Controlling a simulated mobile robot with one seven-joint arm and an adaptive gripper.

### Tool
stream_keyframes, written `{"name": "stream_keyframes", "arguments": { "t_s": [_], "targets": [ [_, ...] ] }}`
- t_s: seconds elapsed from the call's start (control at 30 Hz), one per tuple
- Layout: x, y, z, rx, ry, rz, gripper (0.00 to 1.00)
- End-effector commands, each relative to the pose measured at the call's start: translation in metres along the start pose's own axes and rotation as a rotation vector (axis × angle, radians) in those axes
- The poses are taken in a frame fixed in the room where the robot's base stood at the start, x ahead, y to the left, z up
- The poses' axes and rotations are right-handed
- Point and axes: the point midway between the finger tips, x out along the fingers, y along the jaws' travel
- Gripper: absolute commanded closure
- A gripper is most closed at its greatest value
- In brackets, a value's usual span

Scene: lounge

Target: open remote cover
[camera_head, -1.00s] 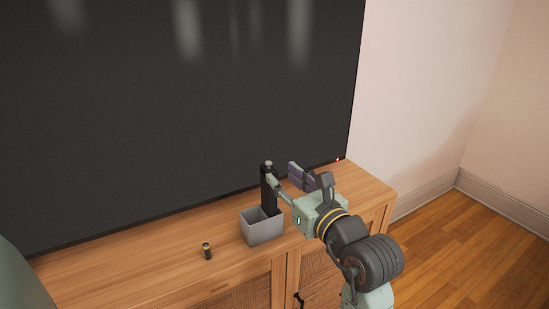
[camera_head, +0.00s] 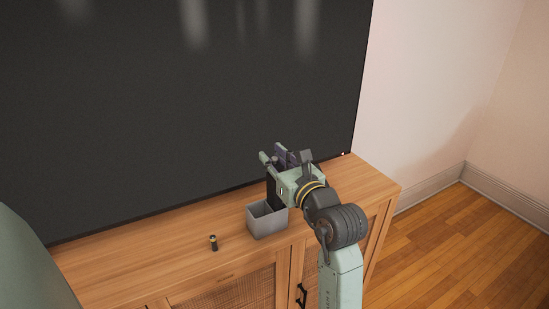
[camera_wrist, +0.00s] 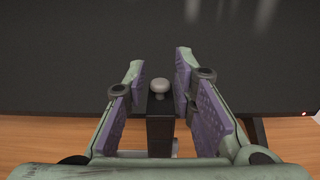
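The remote (camera_head: 272,194) is a dark, upright slab standing in a small grey box on the wooden cabinet. In the wrist view the remote (camera_wrist: 160,132) sits between my fingers, with a pale round knob (camera_wrist: 160,86) on its top end. My gripper (camera_head: 277,156) is at the remote's upper part. In the wrist view my gripper (camera_wrist: 160,66) is open, with purple finger pads on both sides of the remote. Gaps show between the pads and the remote's body. The remote's lower end is hidden in the box, and its upper part is mostly hidden by my gripper in the head view.
The grey box (camera_head: 268,224) stands near the cabinet's front edge. A small battery (camera_head: 213,242) stands upright to its left. The large dark TV screen (camera_head: 190,110) rises close behind. The cabinet top (camera_head: 150,255) is clear farther left.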

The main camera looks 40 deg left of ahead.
Motion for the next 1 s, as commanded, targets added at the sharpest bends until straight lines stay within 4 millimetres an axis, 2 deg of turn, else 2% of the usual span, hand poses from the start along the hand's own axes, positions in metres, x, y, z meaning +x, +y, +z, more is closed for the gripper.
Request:
{"name": "stream_keyframes", "arguments": {
  "t_s": [0.33, 0.77, 1.0],
  "targets": [
    [-0.0002, 0.0, 0.0001, 0.0, 0.0, 0.0, 1.0],
    [-0.0001, -0.001, 0.0005, 0.023, 0.001, 0.0, 1.0],
    [-0.0002, -0.0065, 0.0018, 0.139, 0.001, -0.001, 1.0]
  ]
}}
